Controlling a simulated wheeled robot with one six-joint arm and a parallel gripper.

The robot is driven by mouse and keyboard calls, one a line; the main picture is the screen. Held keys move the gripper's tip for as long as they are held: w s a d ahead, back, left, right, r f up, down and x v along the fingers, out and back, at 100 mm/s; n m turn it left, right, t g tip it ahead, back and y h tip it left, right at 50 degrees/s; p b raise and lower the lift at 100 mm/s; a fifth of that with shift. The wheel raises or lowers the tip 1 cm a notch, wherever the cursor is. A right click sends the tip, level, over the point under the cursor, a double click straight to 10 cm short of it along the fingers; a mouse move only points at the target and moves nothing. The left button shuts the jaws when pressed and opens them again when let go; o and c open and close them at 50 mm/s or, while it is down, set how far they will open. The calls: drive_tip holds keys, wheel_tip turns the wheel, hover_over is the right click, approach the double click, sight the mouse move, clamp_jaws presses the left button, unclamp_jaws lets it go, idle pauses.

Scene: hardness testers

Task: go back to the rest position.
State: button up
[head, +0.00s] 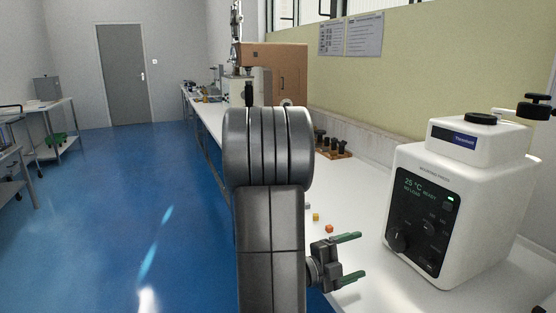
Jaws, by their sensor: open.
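My gripper (349,258) shows at the lower middle of the head view, to the right of my arm. Its two green-tipped fingers point right and stand apart, with nothing between them. It is over or beside the near edge of the white bench (353,203), left of the white mounting press (440,215). My grey arm stands upright in the middle of the view and hides part of the bench behind it.
A small orange cube (329,229) and a yellow cube (316,217) lie on the bench close to my gripper. Farther back are a wooden holder with dark pieces (333,149) and a brown tester (285,62). Blue floor (120,220) is clear at left.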

sight(395, 242)
drive_tip(key=x, duration=1.3)
drive_tip(key=shift+d, duration=0.25)
drive_tip(key=shift+f+m, duration=0.1)
drive_tip(key=shift+m, duration=1)
drive_tip(key=m, duration=0.5)
drive_tip(key=m+p, duration=0.2)
drive_tip(key=m, duration=0.3)
drive_tip(key=shift+p, duration=0.35)
drive_tip(key=shift+m+p, duration=0.4)
drive_tip(key=shift+m, duration=0.5)
drive_tip(key=shift+f, duration=0.1)
drive_tip(key=shift+w+a, duration=0.15)
